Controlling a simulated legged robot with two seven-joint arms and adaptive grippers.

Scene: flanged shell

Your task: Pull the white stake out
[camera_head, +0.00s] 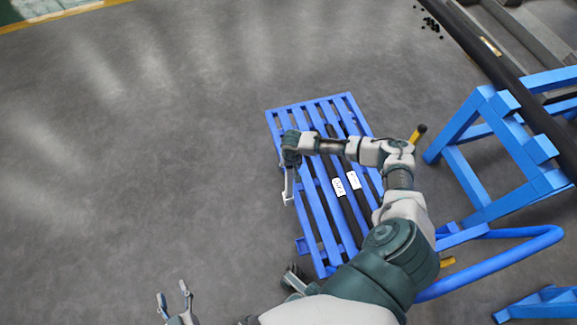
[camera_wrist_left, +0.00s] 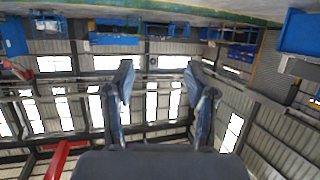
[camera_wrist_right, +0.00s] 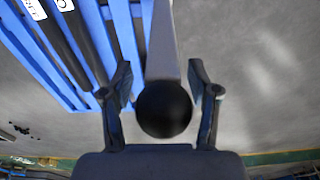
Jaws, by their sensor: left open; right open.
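A pale bar with a round black end, which looks like the white stake (camera_wrist_right: 163,45), runs down the middle of the right wrist view. Its black end (camera_wrist_right: 164,109) lies between the two fingers of my right gripper (camera_wrist_right: 160,78), with gaps on both sides. In the head view my right gripper (camera_head: 288,188) hangs at the left side of the blue slatted cart (camera_head: 318,207); I cannot clearly separate the stake from the fingers there. My left gripper (camera_head: 173,300) is open and empty over bare floor. Its spread fingers also show in the left wrist view (camera_wrist_left: 160,80).
Dark bars with white labels (camera_head: 338,187) lie on the cart. A blue handle rail (camera_head: 500,270) and yellow grips (camera_head: 418,133) are at its right. A blue stand (camera_head: 500,150) carries a long dark pipe (camera_head: 490,62). The floor at left is clear.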

